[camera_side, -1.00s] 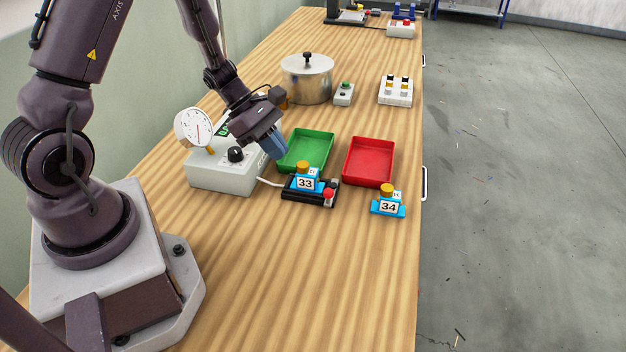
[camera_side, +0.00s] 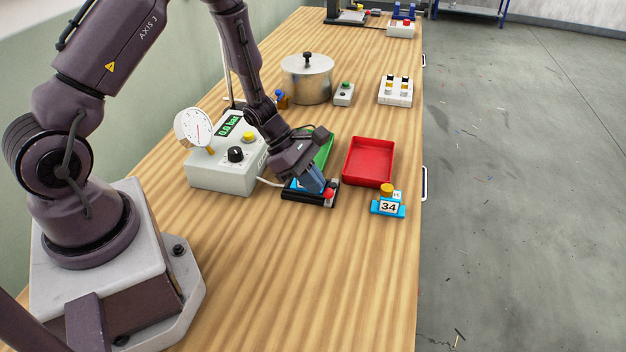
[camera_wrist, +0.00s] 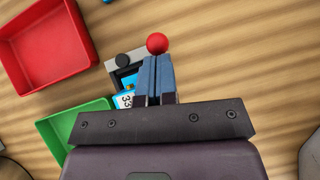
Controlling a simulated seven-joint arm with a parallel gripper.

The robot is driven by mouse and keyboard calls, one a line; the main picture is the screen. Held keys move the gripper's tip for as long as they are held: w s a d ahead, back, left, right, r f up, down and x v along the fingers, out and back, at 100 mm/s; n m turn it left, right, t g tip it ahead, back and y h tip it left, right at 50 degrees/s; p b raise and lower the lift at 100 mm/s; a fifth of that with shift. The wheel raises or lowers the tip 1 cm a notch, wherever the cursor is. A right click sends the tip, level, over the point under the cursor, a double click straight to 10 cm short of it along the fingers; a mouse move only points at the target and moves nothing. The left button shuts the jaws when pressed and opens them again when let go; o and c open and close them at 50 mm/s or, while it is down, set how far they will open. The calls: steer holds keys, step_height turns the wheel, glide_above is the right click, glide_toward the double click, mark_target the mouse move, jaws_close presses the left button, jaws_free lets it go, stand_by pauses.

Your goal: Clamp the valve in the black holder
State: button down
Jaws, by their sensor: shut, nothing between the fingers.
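The black holder (camera_side: 297,197) lies on the bench in front of the green tray, with a red ball knob (camera_side: 328,193) at its right end. The blue valve numbered 33 sits in the holder; in the side view my gripper mostly hides it, while its label (camera_wrist: 125,101) shows in the wrist view. My gripper (camera_side: 320,187) is shut and empty, its blue fingers low over the holder beside the red knob. In the wrist view the red knob (camera_wrist: 157,43) is just beyond the fingertips (camera_wrist: 157,60); contact cannot be told. Valve 34 (camera_side: 388,207) stands on the bench to the right.
A red tray (camera_side: 369,161) and a partly hidden green tray (camera_side: 325,150) lie behind the holder. The gauge box (camera_side: 222,177), reading 0.0 bar, stands left. A pot (camera_side: 307,82) and button boxes are farther back. The front bench is clear.

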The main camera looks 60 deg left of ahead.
mark_target(330, 192)
steer(key=shift+w+d, duration=0.1)
steer(key=shift+d, duration=0.4)
stand_by(0.4)
steer(key=shift+w+d, duration=0.2)
steer(key=shift+d, duration=0.3)
steer(key=shift+w+d, duration=0.55)
steer(key=shift+d, duration=0.15)
steer(key=w+n+t+y, duration=0.1)
steer(key=n, duration=0.1)
steer(key=d+n+t+y, duration=0.1)
steer(key=n, duration=0.1)
steer(key=shift+w+d+n, duration=0.1)
steer(key=shift+w+n, duration=0.2)
steer(key=shift+w, duration=1.55)
